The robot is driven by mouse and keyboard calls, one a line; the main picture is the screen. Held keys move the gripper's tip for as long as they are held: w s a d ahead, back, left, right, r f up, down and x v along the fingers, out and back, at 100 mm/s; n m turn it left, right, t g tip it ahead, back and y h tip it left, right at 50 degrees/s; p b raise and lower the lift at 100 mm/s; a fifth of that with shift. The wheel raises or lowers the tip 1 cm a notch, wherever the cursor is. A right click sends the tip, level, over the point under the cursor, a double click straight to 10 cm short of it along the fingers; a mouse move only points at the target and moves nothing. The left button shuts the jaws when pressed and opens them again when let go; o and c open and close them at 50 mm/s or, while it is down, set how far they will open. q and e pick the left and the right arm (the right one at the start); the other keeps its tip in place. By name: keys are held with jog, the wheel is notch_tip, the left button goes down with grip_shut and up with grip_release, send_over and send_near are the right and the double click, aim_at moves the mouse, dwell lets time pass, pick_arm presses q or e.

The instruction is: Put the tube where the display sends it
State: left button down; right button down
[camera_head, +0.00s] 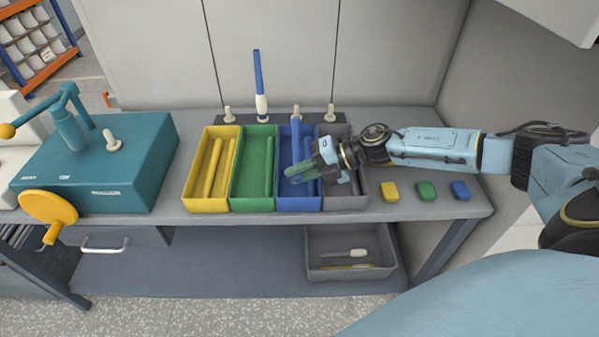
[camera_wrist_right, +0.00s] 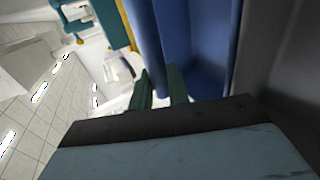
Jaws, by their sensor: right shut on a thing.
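My right gripper (camera_head: 290,174) has green fingers and reaches in from the right over the blue bin (camera_head: 300,204). In the right wrist view the blue tube (camera_wrist_right: 146,45) runs down between the two green fingertips (camera_wrist_right: 160,88), beside a blue bin wall. Whether its lower end touches the bin floor is hidden. Another blue tube (camera_head: 259,70) stands on a peg behind the bins. My left gripper is not in view. I cannot make out a display.
The yellow bin (camera_head: 210,205), green bin (camera_head: 253,205) and grey bin (camera_head: 345,203) stand beside the blue one, with tubes inside. Pegs rise behind them. Yellow, green and blue blocks (camera_head: 426,190) lie right. A teal machine (camera_head: 130,165) stands left. A grey crate (camera_head: 350,275) is below.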

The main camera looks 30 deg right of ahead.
jog(key=shift+f, duration=0.1)
jog(key=c, duration=1.3)
grip_release()
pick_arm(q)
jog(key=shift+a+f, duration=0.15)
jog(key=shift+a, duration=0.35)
pick_arm(e)
jog(key=shift+o, duration=0.2)
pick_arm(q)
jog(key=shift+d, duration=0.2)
pick_arm(e)
jog(key=shift+d, duration=0.1)
